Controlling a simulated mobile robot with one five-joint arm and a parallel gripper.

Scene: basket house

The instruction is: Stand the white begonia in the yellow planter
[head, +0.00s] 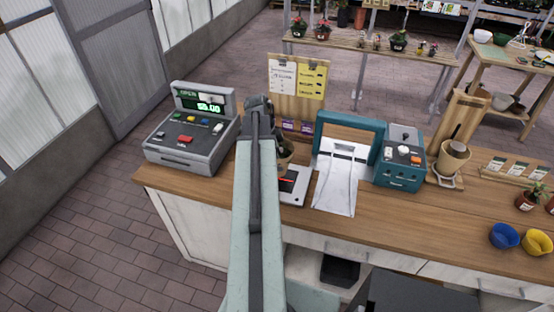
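The yellow planter (537,243) stands on the wooden counter at the far right, beside a blue planter (503,236). No white blooms are clear anywhere. My gripper (259,103) is at the end of the raised arm, over the counter near this pot. Its fingers are not clear, and I cannot tell if it holds anything.
A grey cash register (193,135) stands left on the counter (400,217). A small potted plant (527,200) is near the planters. Shelves with plants are behind.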

